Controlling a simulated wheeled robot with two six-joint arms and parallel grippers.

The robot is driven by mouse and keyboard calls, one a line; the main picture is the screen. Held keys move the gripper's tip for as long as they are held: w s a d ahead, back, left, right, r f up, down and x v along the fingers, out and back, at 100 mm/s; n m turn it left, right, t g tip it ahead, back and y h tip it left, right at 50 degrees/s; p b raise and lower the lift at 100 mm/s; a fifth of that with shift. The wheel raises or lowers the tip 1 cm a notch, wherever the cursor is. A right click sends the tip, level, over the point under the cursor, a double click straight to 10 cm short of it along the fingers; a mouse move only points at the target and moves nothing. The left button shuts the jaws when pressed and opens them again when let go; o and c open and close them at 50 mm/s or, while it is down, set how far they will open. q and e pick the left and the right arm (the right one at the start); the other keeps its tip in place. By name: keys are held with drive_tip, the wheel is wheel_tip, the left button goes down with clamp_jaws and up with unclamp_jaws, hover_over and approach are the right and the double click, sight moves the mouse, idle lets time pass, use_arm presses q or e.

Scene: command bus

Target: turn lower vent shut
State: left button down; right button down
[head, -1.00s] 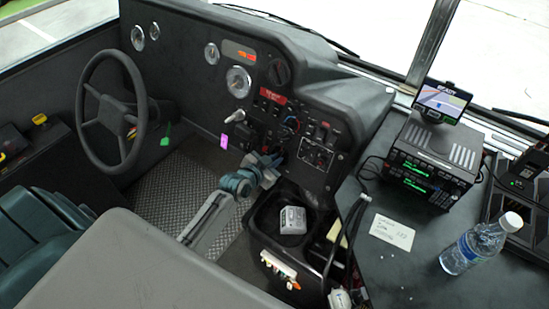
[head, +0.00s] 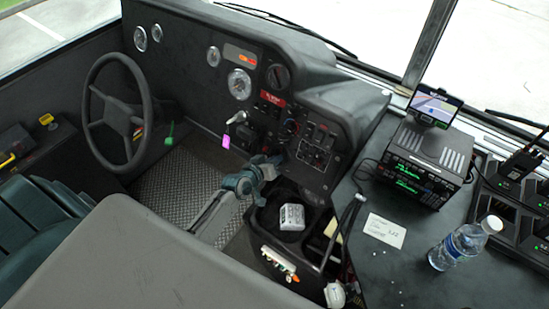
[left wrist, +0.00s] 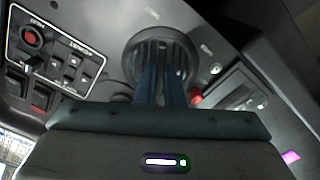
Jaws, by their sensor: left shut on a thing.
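The lower vent (left wrist: 158,52) is a round black slatted vent in the dash panel, seen in the left wrist view. My left gripper (left wrist: 162,90) has its blue-grey fingers shut on the vent's middle slats. In the head view the left gripper (head: 268,166) is at the bottom of the dash, and it hides most or all of the lower vent there. The slat angle is too small to tell. Another round vent (head: 277,77) sits higher on the dash. My right gripper is not in view.
A key with a pink tag (head: 225,141) hangs left of my gripper. A bin with a grey object (head: 292,217) stands just right of my arm. A switch panel (left wrist: 62,62) is beside the vent. A radio (head: 428,165) and bottle (head: 462,246) stand on the right counter.

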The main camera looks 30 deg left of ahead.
use_arm(q)
drive_tip(key=shift+n, duration=0.5)
drive_tip(key=c, duration=1.5)
unclamp_jaws()
drive_tip(key=shift+c, duration=0.2)
drive_tip(key=v, duration=1)
drive_tip(key=shift+s+p, duration=0.35)
drive_tip(key=shift+p, duration=0.1)
drive_tip(key=shift+a+r, duration=0.1)
